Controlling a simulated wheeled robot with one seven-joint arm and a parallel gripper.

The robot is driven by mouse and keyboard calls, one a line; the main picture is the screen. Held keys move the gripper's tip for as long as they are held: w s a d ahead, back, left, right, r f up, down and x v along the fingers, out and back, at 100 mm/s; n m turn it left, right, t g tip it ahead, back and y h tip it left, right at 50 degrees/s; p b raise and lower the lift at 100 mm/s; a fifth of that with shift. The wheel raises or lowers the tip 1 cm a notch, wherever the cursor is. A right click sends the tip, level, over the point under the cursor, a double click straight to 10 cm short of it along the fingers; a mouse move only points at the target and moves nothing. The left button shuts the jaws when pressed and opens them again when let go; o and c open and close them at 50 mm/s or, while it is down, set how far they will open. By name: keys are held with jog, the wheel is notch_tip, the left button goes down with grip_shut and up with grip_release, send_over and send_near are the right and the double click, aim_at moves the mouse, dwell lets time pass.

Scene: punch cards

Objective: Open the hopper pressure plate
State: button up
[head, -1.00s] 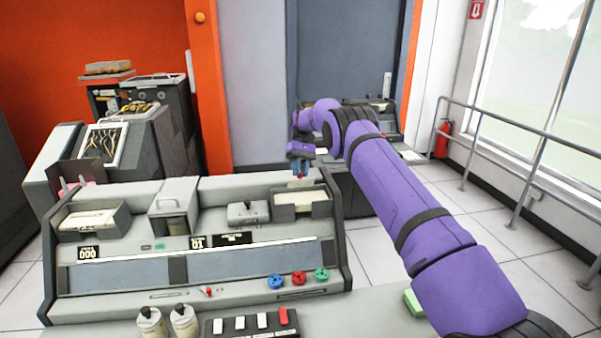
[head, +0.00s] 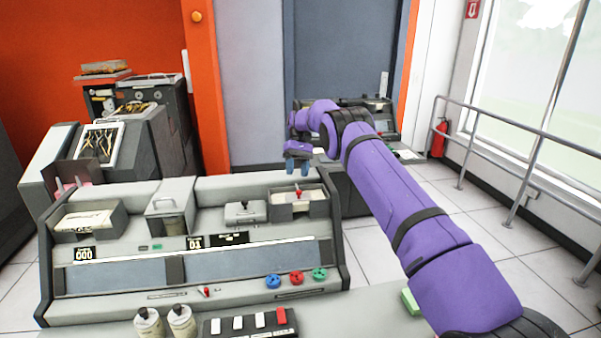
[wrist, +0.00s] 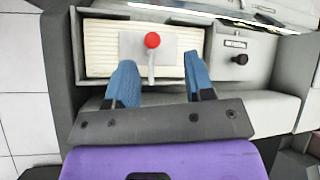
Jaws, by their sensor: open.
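The hopper (head: 322,205) is the open tray at the right back of the console; it also shows in the wrist view (wrist: 205,50). Its pressure plate (wrist: 133,46) is a small grey plate with a pale stem and a round red knob (wrist: 152,40), also seen in the head view (head: 299,193). Cream cards (wrist: 101,50) show on both sides of the plate. My gripper (head: 297,168) is open and empty just behind and above the hopper. In the wrist view its blue fingers (wrist: 160,78) are spread, with the stem's lower end between them and the knob beyond their tips.
A grey block with a black knob (wrist: 239,58) sits beside the hopper. The console (head: 120,278) has blue, red and green buttons (head: 296,278) in front. Two bottles (head: 181,322) and a switch box (head: 250,323) stand nearer. A railing (head: 500,140) runs at the right.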

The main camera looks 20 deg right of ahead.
jog(key=s+a+r, duration=0.1)
jog(key=s+r, duration=0.1)
jog(key=s, duration=0.6)
jog(key=s+r, duration=0.2)
jog(key=s, duration=0.6)
jog(key=shift+a+r, duration=0.4)
jog(key=shift+r, duration=0.1)
jog(key=s+a+r+t+h, duration=0.2)
jog(key=s+r+t, duration=0.4)
jog(key=s+r, duration=1.15)
jog(key=s+r+t, duration=0.2)
jog(key=s+t, duration=0.1)
jog(key=s, duration=0.7)
jog(key=s+r+m+t+h, duration=0.1)
jog(key=s+r+t, duration=0.1)
jog(key=s, duration=0.7)
jog(key=shift+s+t, duration=0.35)
jog(key=shift+t, duration=0.25)
jog(key=shift+s+f, duration=0.35)
jog(key=shift+s, duration=0.25)
